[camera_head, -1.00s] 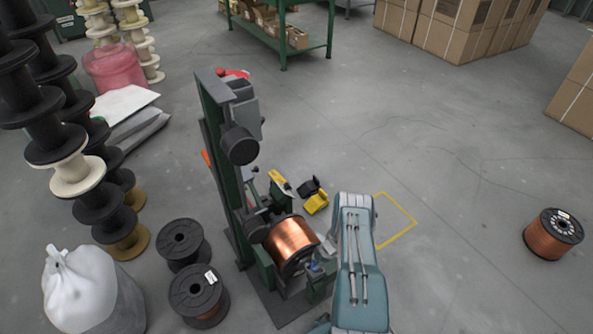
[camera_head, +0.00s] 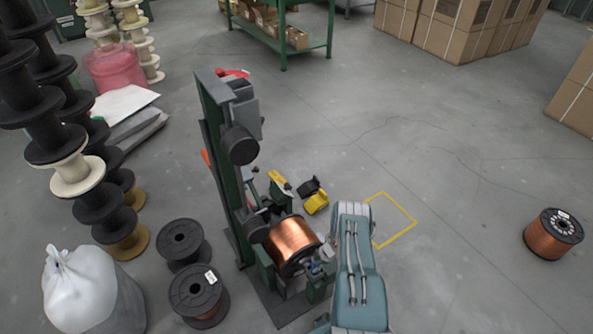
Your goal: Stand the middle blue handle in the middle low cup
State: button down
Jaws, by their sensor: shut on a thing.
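The end of my arm is hidden behind my own teal arm link at the lower middle, so I cannot make out my gripper or what is in it. A small blue and grey patch (camera_head: 317,269) shows between the copper spool on the machine and my arm. It is too small to tell whether it is one of the blue handles. The low cups cannot be made out either; the machine's near side is partly covered by my arm.
The green machine (camera_head: 228,165) with a copper spool (camera_head: 291,240) stands close left of my arm. A black-and-yellow object (camera_head: 315,202) sits behind it. Black spools (camera_head: 198,296) stand at lower left; a copper spool (camera_head: 553,236) lies far right. Floor (camera_head: 450,270) right of my arm is clear.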

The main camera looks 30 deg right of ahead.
jog(key=shift+f, duration=0.4)
jog(key=shift+c, duration=1.4)
grip_release()
